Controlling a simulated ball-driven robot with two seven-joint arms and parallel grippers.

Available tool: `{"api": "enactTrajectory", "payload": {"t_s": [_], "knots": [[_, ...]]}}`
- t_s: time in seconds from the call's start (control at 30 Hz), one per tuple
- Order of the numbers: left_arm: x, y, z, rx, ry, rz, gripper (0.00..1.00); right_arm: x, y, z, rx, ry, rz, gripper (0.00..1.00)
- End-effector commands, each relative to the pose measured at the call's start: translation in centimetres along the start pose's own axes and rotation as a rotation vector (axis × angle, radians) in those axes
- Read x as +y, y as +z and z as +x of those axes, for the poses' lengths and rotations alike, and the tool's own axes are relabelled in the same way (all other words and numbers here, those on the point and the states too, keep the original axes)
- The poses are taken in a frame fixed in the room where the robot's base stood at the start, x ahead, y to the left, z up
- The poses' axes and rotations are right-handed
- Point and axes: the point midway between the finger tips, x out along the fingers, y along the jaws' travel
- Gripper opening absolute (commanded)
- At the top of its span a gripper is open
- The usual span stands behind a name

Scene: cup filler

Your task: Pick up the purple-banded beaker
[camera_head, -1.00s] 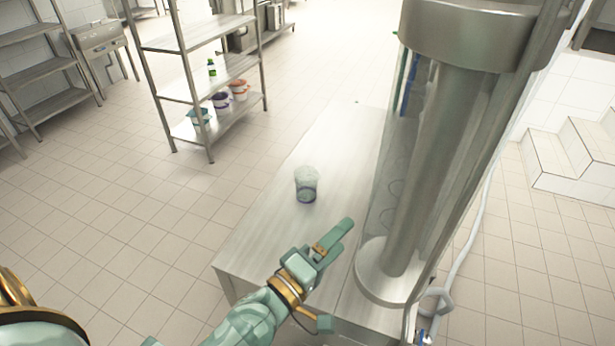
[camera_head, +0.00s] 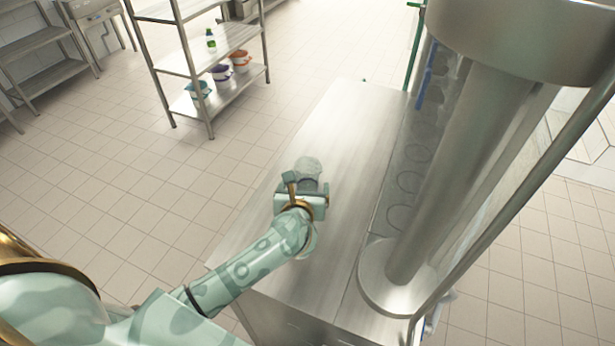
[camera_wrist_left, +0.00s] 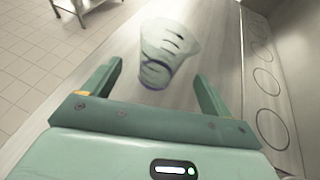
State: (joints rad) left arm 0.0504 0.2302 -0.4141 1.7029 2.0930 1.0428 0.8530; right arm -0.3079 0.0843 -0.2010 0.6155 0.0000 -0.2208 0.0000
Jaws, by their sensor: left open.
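The purple-banded beaker (camera_wrist_left: 168,50) is clear, with dark marks on its side and a purple band near its base. It stands on the steel table (camera_head: 340,130). In the head view the beaker (camera_head: 308,166) is partly hidden behind my left gripper (camera_head: 304,186). In the left wrist view my left gripper (camera_wrist_left: 155,88) is open, its two fingers apart with the beaker ahead and between their lines. The fingers do not visibly touch it. My right gripper is not in view.
A tall steel column with a round base (camera_head: 395,280) stands on the right of the table. Circular outlines (camera_head: 405,185) mark a strip beside it. A shelf rack (camera_head: 222,95) with several buckets and a green bottle stands at the back left. The table's far part is clear.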

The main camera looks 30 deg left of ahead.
Motion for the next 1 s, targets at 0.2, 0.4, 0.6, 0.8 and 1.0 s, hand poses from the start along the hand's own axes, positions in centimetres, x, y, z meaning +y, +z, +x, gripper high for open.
{"api": "enactTrajectory", "payload": {"t_s": [0.2, 0.4, 0.6, 0.8, 1.0], "knots": [[0.0, 0.1, 1.9, -0.001, 0.0, 0.002, 0.84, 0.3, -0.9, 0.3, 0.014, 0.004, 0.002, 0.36], [0.0, 0.7, 5.2, -0.002, 0.0, 0.004, 0.84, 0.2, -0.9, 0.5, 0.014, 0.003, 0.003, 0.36], [0.0, 0.6, 6.7, -0.001, -0.001, 0.003, 0.84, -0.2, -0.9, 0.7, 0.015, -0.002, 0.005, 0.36], [-0.1, 0.6, 6.7, -0.001, -0.001, 0.002, 0.76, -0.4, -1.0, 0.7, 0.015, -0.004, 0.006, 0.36], [-0.1, 0.6, 6.7, -0.001, -0.001, 0.002, 0.36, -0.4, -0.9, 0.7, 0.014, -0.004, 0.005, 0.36]]}}
